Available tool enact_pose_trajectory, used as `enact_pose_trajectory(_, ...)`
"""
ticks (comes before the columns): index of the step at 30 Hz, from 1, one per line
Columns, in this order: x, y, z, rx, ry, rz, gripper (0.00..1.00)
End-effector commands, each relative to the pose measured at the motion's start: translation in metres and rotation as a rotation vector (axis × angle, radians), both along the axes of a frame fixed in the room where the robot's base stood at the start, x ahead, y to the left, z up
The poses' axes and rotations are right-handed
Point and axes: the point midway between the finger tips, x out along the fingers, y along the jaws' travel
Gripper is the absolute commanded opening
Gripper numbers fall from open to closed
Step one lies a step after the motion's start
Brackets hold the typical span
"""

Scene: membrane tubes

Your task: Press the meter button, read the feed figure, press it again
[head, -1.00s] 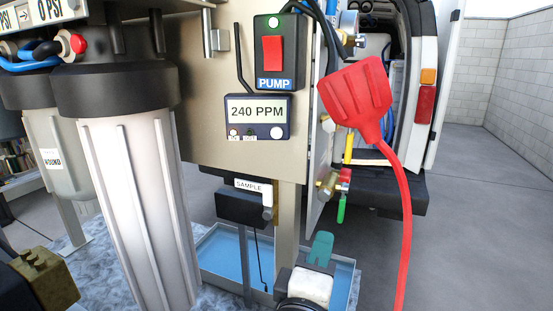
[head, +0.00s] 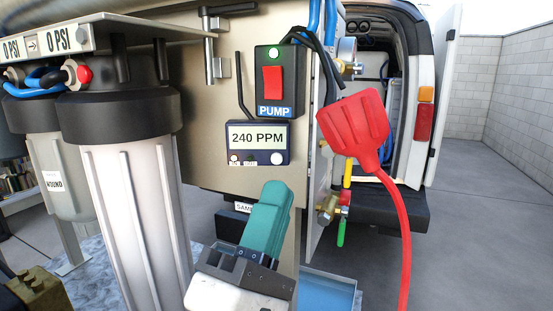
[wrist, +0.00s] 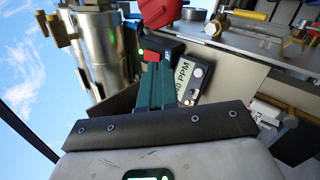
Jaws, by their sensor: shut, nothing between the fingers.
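The meter (head: 257,143) is a dark blue box on the beige panel below the pump switch. Its display reads 240 PPM, and a round white button (head: 277,158) sits at its lower right. My gripper (head: 272,190) has teal fingers that are shut and empty. In the head view its tips are just below the meter, and contact cannot be told. The meter also shows in the wrist view (wrist: 196,80), partly hidden by the teal fingers (wrist: 152,72). The small marks at the meter's lower left are too small to read.
The red pump switch (head: 273,79) with a lit green lamp is above the meter. A red plug (head: 352,128) with a red cable hangs at the right, near brass valves (head: 327,209). A large filter housing (head: 130,200) stands close on the left.

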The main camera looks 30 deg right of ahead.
Motion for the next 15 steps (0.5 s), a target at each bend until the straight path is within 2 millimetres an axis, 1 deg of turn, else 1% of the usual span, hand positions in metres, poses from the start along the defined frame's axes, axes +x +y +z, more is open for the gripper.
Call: enact_pose_trajectory(15,0.053,-0.034,-0.002,0.001,0.0,-0.002,0.0)
